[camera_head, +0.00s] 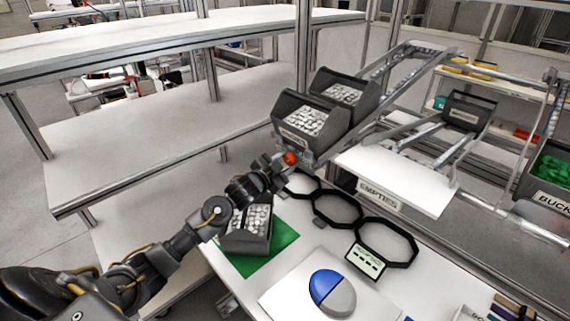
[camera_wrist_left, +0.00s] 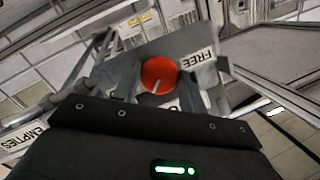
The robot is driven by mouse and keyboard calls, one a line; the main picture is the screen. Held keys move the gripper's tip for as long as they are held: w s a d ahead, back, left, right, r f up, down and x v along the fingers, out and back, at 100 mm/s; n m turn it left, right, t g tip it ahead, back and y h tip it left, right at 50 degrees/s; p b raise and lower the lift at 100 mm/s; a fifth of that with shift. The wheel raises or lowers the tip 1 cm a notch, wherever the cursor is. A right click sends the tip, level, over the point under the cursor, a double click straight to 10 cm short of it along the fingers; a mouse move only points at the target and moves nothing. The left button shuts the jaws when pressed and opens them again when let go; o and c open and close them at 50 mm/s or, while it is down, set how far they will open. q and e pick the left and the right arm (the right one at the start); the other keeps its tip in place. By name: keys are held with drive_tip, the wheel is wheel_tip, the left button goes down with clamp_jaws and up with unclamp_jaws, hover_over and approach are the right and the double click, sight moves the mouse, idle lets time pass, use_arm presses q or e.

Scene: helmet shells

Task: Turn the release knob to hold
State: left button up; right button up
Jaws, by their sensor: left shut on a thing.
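The red release knob (camera_head: 290,158) is at the lower end of the sloped rack, just below the front bin. In the left wrist view the knob (camera_wrist_left: 159,74) is round, with a pale pointer line running toward the lower edge of its face. A "FREE" label (camera_wrist_left: 208,66) is to its right. Another label below the knob is mostly hidden. My left gripper (camera_head: 281,162) is at the knob, and its two fingers (camera_wrist_left: 158,86) are shut on it from both sides. My right gripper is not in view.
Two grey bins (camera_head: 310,120) of pale parts stand on the sloped rack. Another parts bin (camera_head: 248,228) sits on a green mat (camera_head: 283,236) under my left arm. Black ring frames (camera_head: 388,242) and a blue-and-grey shell (camera_head: 332,293) lie on the bench. An "EMPTIES" ledge (camera_head: 400,180) is right of the knob.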

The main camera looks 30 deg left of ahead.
use_arm(q)
drive_tip(key=o, duration=1)
drive_tip(key=shift+c, duration=0.2)
drive_tip(key=s+a+r+b, duration=0.1)
drive_tip(key=s+b, duration=0.1)
drive_tip(key=s, duration=0.8)
drive_tip(key=shift+s+a, duration=0.25)
drive_tip(key=shift+s, duration=0.1)
